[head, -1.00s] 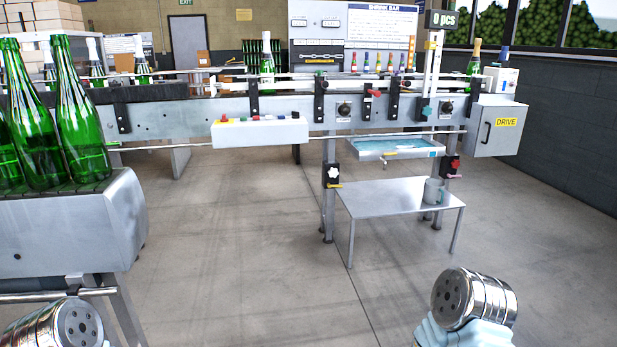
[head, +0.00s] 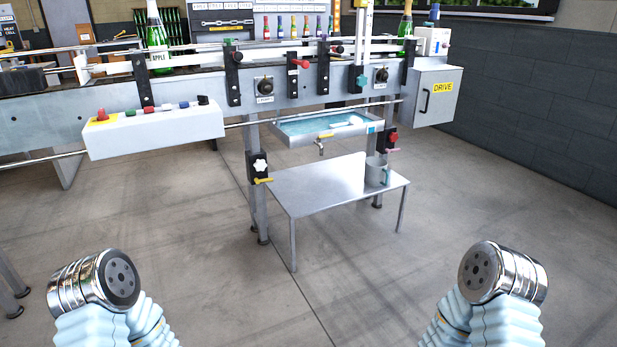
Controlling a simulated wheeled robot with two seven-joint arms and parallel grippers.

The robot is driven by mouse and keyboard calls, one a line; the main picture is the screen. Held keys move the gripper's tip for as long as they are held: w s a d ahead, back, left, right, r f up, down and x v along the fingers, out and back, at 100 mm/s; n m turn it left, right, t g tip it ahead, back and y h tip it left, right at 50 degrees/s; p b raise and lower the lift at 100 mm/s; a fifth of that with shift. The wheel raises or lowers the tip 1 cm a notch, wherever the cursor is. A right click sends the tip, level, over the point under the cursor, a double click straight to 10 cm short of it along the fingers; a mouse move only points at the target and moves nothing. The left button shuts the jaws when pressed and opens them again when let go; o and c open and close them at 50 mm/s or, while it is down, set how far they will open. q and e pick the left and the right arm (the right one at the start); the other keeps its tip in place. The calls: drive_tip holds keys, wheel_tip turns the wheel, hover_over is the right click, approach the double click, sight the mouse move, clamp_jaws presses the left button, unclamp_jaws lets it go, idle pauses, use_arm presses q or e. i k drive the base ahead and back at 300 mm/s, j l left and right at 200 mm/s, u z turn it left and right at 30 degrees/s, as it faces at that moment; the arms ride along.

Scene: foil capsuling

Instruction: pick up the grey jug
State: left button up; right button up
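The grey jug (head: 375,171) stands upright on the right part of a low metal table (head: 318,190), close to a leg of the conveyor frame. Its handle shows on its right side. Both of my arms show at the bottom of the head view, ending in round chrome parts, the left at lower left and the right at lower right. No gripper fingers are visible on either arm. Both arms are well short of the table and apart from the jug.
Above the table hang a shallow tray (head: 290,138) of bluish liquid and a small tap (head: 321,147). A control box (head: 155,131) with buttons and a drive cabinet (head: 432,97) jut from the conveyor. Open concrete floor (head: 230,290) lies before the table.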

sight(375, 168)
drive_tip(key=i+j+z, duration=0.15)
drive_tip(key=i+z, duration=0.2)
drive_tip(key=i+j+z, duration=0.3)
drive_tip(key=i+l+u, duration=0.1)
drive_tip(key=i+l, duration=0.7)
drive_tip(key=i+l+u, duration=0.15)
drive_tip(key=i+l, duration=0.65)
drive_tip(key=l, duration=0.05)
